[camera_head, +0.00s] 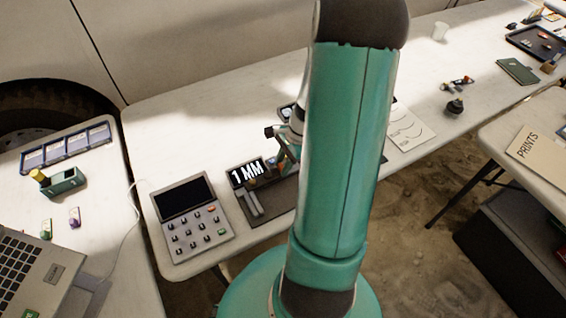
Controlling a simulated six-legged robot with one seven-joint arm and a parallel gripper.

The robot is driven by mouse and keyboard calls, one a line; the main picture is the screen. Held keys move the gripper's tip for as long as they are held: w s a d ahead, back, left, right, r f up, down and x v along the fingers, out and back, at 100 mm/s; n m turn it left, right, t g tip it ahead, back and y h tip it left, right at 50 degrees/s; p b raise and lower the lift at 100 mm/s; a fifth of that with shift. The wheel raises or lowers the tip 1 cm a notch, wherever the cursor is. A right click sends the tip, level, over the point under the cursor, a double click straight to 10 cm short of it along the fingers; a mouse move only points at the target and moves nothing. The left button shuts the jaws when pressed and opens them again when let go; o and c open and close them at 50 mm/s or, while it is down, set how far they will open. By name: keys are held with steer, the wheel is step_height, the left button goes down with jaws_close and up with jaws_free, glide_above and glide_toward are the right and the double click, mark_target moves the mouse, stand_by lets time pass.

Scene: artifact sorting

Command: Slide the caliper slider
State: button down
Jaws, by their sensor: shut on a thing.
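The caliper (250,203) lies on a dark mat (268,222) on the white table, with grey jaws at its left end. Its display (248,173) reads "1 MM" in white on black. My gripper (281,163) is at the caliper, just right of the display, and is shut on the slider. The exact contact between fingers and slider is too small to make out. My green arm link hides the right part of the caliper and mat.
A grey keypad console (191,217) stands close left of the mat. A paper sheet (407,128) lies right of my arm. A laptop (35,272) and a small green device (63,182) are on the left table. The table's front edge is close.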

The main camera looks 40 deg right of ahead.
steer(key=d, duration=0.2)
steer(key=s+d, duration=0.1)
steer(key=d, duration=0.1)
steer(key=s+d, duration=0.1)
steer(key=d, duration=0.1)
steer(key=shift+d, duration=0.35)
steer(key=c, duration=1.1)
jaws_free()
steer(key=v, duration=1.3)
steer(key=shift+d+r, duration=0.1)
steer(key=shift+r, duration=0.3)
